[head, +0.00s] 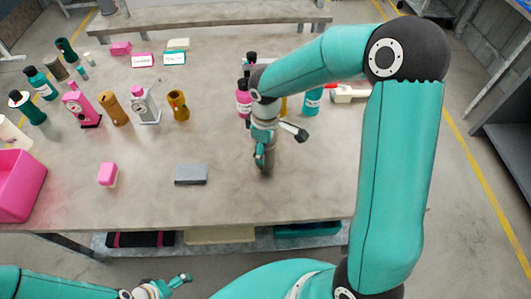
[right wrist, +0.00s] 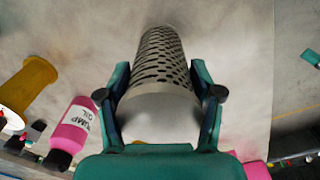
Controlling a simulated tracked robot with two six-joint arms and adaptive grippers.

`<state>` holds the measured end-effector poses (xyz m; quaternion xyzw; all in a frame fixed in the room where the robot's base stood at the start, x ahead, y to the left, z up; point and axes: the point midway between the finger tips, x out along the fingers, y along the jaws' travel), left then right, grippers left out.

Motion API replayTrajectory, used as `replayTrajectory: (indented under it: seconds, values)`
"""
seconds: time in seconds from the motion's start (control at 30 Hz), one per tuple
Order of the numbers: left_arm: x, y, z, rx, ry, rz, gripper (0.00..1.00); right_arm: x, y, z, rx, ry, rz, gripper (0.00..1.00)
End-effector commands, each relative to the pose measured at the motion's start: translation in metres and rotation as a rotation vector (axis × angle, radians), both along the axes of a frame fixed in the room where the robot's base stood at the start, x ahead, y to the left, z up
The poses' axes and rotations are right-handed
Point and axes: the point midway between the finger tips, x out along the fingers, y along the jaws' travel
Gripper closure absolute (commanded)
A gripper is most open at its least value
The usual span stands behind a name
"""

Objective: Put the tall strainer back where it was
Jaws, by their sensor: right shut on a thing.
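The tall strainer (right wrist: 163,60) is a grey cylinder with rows of slots and a plain pale near end. My right gripper (right wrist: 160,84) is shut around it, one finger on each side. In the head view my right gripper (head: 262,150) hangs over the middle of the table and hides most of the strainer (head: 267,168), whose lower part shows just under the fingers. I cannot tell whether it touches the table. My left gripper (head: 180,281) is low in the head view, off the table's front edge, with nothing visible in it; its opening is unclear.
Pink pump oil bottle (head: 243,103) and teal bottle (head: 313,101) stand behind my right gripper. Grey block (head: 191,174) and pink block (head: 108,174) lie in front. Several pumps and bottles fill the back left, with a pink bin (head: 20,185) at the left edge.

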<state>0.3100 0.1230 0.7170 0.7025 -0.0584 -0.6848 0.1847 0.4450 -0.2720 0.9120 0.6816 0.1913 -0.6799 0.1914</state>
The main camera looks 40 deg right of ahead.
Motion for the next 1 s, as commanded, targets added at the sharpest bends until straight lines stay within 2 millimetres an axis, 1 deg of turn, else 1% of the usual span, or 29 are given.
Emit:
replayTrajectory:
  seconds: [0.03,0.1,0.2,0.43,0.47,0.6,0.63,1.0]
  values:
    - [0.000,0.000,0.001,0.000,0.000,0.000,0.08,-0.001,0.000,-0.009,0.001,0.005,0.000,0.73]
    - [0.000,0.000,0.001,0.000,0.000,0.000,0.08,-0.001,0.000,-0.019,0.000,0.006,0.001,0.73]
    - [0.000,0.000,0.002,0.000,0.000,0.000,0.08,-0.001,0.000,-0.029,0.000,0.004,0.000,0.73]
    - [0.000,0.000,0.002,0.000,0.000,0.000,0.08,-0.001,0.000,-0.032,0.000,0.001,0.000,0.73]
    - [0.000,0.000,0.002,0.000,0.000,0.000,0.08,-0.001,0.000,-0.032,0.000,0.001,0.000,0.32]
    - [0.000,0.000,0.002,0.000,0.000,0.000,0.08,-0.001,0.000,-0.032,0.000,0.001,0.000,0.08]
    - [0.000,0.000,0.002,0.000,0.000,0.000,0.08,-0.001,0.000,-0.031,0.000,0.001,0.000,0.07]
    - [0.000,0.000,0.002,0.000,0.000,0.000,0.08,0.000,0.000,-0.029,0.000,0.000,0.000,0.07]
